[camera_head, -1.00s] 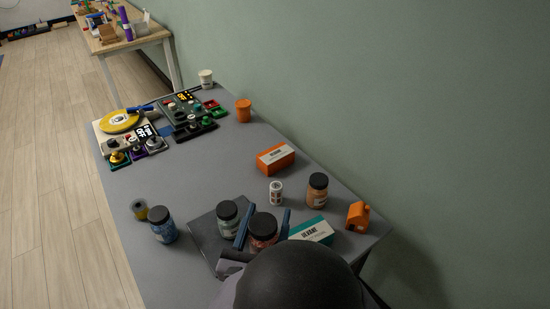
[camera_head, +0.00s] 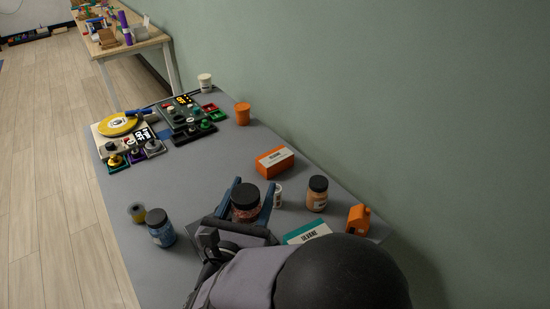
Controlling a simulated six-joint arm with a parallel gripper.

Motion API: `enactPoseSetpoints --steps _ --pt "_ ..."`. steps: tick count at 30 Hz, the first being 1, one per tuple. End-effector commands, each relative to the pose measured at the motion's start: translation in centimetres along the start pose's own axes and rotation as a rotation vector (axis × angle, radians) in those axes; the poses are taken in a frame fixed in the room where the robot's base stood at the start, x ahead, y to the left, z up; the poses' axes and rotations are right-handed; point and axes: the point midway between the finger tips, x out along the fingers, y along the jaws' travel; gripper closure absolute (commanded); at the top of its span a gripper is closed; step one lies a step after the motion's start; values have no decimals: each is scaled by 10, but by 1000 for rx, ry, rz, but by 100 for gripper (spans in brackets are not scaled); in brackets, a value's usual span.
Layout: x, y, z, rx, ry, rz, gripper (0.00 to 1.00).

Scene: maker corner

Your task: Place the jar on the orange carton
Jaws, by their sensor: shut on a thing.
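My gripper (camera_head: 248,201) is shut on a jar with a black lid and reddish contents (camera_head: 244,214). The jar is upright between the two blue fingers, and its lower part is partly hidden by my gripper. The orange carton (camera_head: 275,162), with a white label on its side, lies beyond the held jar, up and to the right. The carton's top is bare. The jar and carton are apart.
A small white container (camera_head: 278,197) stands just right of my gripper, and an orange-brown jar (camera_head: 317,195) beyond it. A teal and white box (camera_head: 306,233), an orange house-shaped piece (camera_head: 358,218) and a blue jar (camera_head: 161,229) are near. Table left of the carton is clear.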

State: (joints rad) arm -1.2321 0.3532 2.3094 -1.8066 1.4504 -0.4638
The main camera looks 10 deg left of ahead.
Motion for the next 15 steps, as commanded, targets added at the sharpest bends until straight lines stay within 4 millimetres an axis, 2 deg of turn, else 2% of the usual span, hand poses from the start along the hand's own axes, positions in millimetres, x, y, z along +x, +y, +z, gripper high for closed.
enactPoseSetpoints --steps 5,11,15 --pt "33 26 -13 2 -2 -14 81" --pt "93 62 -25 3 -4 -17 81" --pt "142 80 -27 4 -5 -9 81"
